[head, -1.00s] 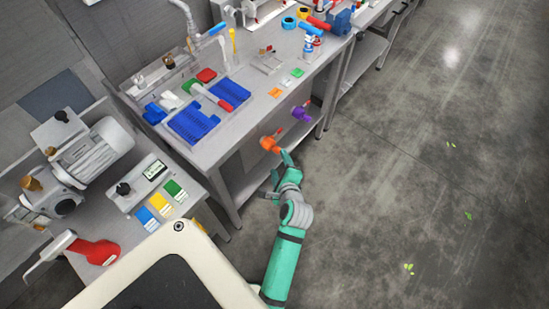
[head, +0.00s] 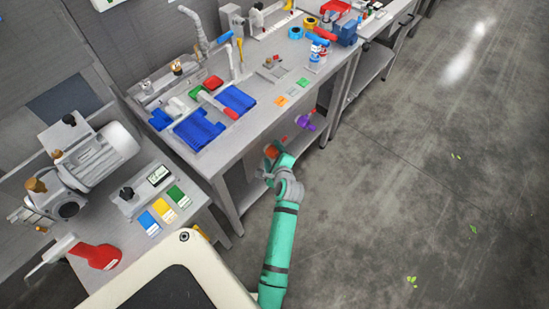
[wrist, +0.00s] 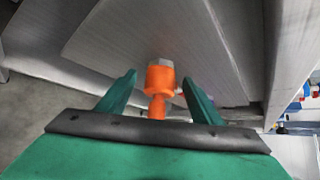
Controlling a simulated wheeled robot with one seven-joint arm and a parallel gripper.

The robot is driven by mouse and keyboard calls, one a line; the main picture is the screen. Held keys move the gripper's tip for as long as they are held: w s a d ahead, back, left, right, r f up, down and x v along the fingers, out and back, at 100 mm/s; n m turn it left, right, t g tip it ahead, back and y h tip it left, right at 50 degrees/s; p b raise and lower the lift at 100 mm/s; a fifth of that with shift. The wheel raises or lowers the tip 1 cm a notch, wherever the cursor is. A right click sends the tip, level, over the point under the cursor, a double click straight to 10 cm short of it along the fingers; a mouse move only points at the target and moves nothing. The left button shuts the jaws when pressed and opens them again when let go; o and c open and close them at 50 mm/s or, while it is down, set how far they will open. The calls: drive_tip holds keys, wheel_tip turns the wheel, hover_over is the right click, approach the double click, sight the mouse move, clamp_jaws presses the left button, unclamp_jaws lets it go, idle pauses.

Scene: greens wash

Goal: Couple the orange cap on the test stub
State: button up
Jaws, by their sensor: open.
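The orange cap (wrist: 157,80) lies between the two green fingers of my gripper (wrist: 159,76) in the wrist view, with gaps on both sides. The gripper is open and does not hold it. A grey metal fitting (wrist: 160,62) shows at the cap's far end; I cannot tell whether it is the test stub or how far the cap is seated on it. In the head view the orange cap (head: 270,151) shows at the bench's front side, partly hidden by my gripper (head: 274,160).
A purple fitting (head: 306,123) sticks out from the bench front to the right of the orange cap. The bench top (head: 250,131) above carries blue trays (head: 199,130) and coloured cards. A lower shelf (head: 254,190) lies under it. The floor at right is open.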

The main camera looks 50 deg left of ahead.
drive_tip(key=shift+w+a+f, duration=0.2)
drive_tip(key=shift+a, duration=0.05)
drive_tip(key=shift+c, duration=0.3)
drive_tip(key=c, duration=1.2)
drive_tip(key=shift+d, duration=0.2)
drive_tip(key=shift+w+d, duration=0.15)
drive_tip(key=shift+d, duration=1.2)
drive_tip(key=shift+w+d, duration=0.15)
drive_tip(key=shift+d, duration=1.2)
drive_tip(key=shift+d, duration=0.1)
drive_tip(key=shift+d+r, duration=0.1)
drive_tip(key=shift+r, duration=0.1)
drive_tip(key=shift+w+d+r, duration=0.2)
drive_tip(key=shift+d+r, duration=1.65)
drive_tip(key=shift+r, duration=0.2)
